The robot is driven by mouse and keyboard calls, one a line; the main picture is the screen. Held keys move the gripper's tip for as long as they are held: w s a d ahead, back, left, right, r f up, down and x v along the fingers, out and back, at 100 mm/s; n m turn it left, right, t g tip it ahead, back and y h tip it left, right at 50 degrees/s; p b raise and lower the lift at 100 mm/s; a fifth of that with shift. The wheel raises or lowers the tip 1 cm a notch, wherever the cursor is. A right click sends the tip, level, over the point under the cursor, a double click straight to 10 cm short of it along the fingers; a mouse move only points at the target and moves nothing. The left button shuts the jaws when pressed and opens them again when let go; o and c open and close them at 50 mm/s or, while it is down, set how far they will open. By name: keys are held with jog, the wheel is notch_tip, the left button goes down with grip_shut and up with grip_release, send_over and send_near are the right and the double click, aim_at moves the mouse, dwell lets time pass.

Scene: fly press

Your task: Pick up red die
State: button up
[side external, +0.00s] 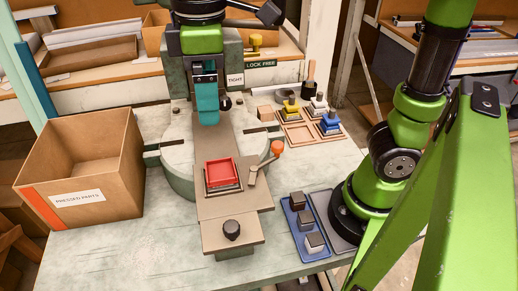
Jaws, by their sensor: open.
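The red die (221,171) is a shallow red square piece with a raised rim. It sits flat on a square nest on the press's sliding plate (214,207), towards the front. My gripper (204,76) hangs at the top, pointing down, in front of the press's teal ram (207,108) in the picture. It is open and apart from the red die. Its fingertips are small and dark, and their outline is hard to separate from the ram. Nothing covers the red die.
An orange-tipped lever (277,148) stands right of the red die, and a black knob (231,230) in front. A cardboard box (90,160) is at left. Yellow (290,105), white (318,104) and blue (330,123) dies stand in a wooden rack.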

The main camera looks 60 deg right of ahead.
send_over(221, 172)
jog(key=shift+n, duration=0.3)
jog(key=f, duration=1)
jog(key=shift+s+f, duration=0.25)
jog(key=shift+f, duration=0.1)
jog(key=shift+w+f, duration=0.2)
jog(key=shift+f, duration=2.65)
jog(key=c, duration=1.5)
jog(key=shift+r, duration=0.15)
